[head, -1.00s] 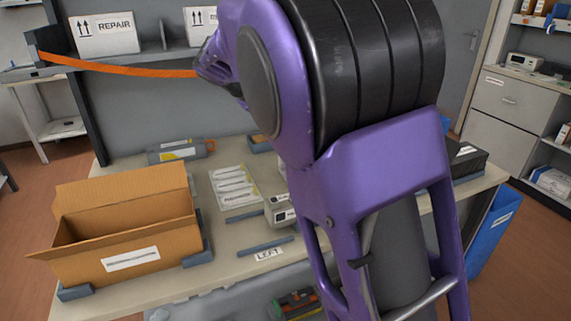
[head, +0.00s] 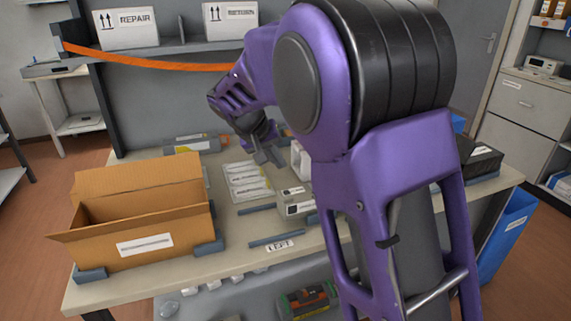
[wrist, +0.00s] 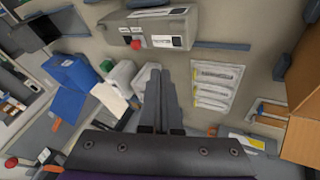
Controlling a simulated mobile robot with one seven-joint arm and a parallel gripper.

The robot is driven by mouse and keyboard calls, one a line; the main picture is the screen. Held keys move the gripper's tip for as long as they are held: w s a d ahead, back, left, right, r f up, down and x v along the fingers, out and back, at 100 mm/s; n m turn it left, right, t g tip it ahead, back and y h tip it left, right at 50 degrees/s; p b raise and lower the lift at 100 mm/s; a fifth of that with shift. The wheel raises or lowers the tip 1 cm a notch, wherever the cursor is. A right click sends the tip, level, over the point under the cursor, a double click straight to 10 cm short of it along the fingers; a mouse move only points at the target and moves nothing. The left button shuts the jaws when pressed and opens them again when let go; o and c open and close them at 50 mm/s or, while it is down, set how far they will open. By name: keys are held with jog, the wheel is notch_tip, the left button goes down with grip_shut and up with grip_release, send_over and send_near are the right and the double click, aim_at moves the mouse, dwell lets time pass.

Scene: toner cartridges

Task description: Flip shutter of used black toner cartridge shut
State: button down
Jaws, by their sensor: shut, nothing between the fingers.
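A grey toner cartridge (head: 195,144) with an orange end lies at the back left of the worktable (head: 235,236). A similar grey body with a yellow label shows at the lower right of the wrist view (wrist: 245,140). I cannot tell for sure that it is the used black cartridge, nor how its shutter stands. My gripper (head: 275,157) is above the back of the table, right of the cartridge and apart from it. In the wrist view my gripper (wrist: 160,70) has its fingers together and empty.
An open cardboard box (head: 140,240) stands at the left. A label sheet (head: 247,182) lies mid-table. A grey device (head: 296,203) with a red button (wrist: 137,44) sits near the front. A white container (head: 301,160) stands close to the gripper. An orange strap (head: 150,64) hangs behind.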

send_near(309, 184)
jog(key=a+f, duration=0.1)
jog(key=w+a+f, duration=0.1)
jog(key=f, duration=0.1)
jog(key=shift+w+f+b, duration=0.15)
jog(key=shift+b, duration=0.25)
jog(key=d, duration=0.3)
jog(key=shift+w+d+f, duration=0.15)
jog(key=shift+w+f, duration=0.05)
jog(key=shift+f, duration=0.2)
jog(key=shift+d, duration=0.35)
jog(key=d, duration=0.2)
jog(key=w+d, duration=0.1)
jog(key=shift+d+f, duration=0.1)
jog(key=shift+d, duration=0.25)
